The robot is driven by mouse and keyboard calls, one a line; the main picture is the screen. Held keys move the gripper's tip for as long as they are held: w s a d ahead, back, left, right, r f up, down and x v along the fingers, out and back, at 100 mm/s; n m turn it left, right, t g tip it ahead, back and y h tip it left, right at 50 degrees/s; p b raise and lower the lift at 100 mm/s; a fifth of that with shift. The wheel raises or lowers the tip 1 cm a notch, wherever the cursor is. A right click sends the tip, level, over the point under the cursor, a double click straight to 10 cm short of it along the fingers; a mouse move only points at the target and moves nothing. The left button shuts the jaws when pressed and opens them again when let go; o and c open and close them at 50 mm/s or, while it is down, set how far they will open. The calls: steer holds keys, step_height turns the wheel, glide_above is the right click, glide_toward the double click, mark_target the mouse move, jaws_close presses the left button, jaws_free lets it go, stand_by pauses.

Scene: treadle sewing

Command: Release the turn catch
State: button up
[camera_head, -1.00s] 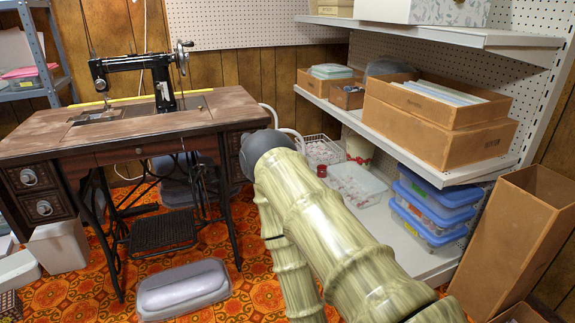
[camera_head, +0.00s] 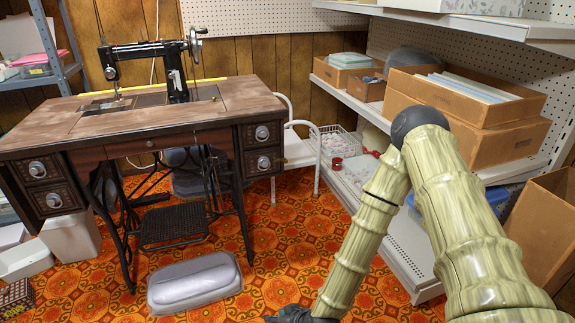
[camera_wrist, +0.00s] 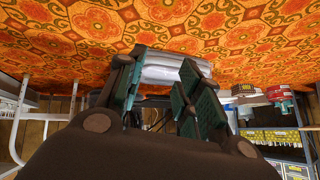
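I cannot make out a turn catch in either view. The treadle sewing table (camera_head: 150,120) carries a black sewing machine (camera_head: 150,62) and has drawers with round metal pulls, such as the upper right drawer pull (camera_head: 262,133). In the head view only part of my gripper shows at the bottom edge, low over the carpet and right of the grey case (camera_head: 195,283).
A white chair (camera_head: 298,150) stands right of the table. A shelf unit (camera_head: 405,250) with cardboard boxes (camera_head: 470,125) is on the right, close to my arm. A white bin (camera_head: 72,238) is at left.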

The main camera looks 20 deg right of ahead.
steer(key=w+r+t, duration=0.3)
steer(key=w+r, duration=0.3)
steer(key=w, duration=0.3)
steer(key=t+h, duration=0.3)
steer(key=t, duration=0.5)
glide_toward(286, 163)
steer(key=w+b, duration=0.3)
steer(key=w, duration=0.4)
steer(key=shift+a, duration=0.1)
steer(key=shift+w+r+b, duration=0.2)
steer(key=shift+w+b, duration=0.1)
steer(key=shift+w, duration=0.5)
